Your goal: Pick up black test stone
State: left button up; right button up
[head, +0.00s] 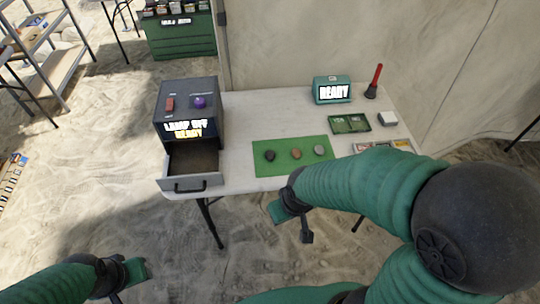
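The black test stone (270,155) lies at the left of a row of three stones on a green mat (263,170) on the table. A reddish-brown stone (296,153) lies in the middle and a grey stone (319,150) at the right. My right gripper (291,224) is in front of the table's near edge, below the mat in the picture. Its fingers are spread and nothing is between them. My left gripper (127,284) is low at the bottom left, away from the table, with its fingers apart and partly cut off by the frame.
On the white table (240,110), a dark box (187,97) with an open, empty-looking drawer (191,181) stands left of the mat. A teal READY device (332,90), a red-handled tool (375,80), a green tray (348,123) and a white block (388,118) stand behind and right.

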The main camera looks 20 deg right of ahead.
aim_at(270, 154)
jog(key=i+l+u, duration=0.45)
jog(key=i+l, duration=0.25)
jog(key=l, duration=0.25)
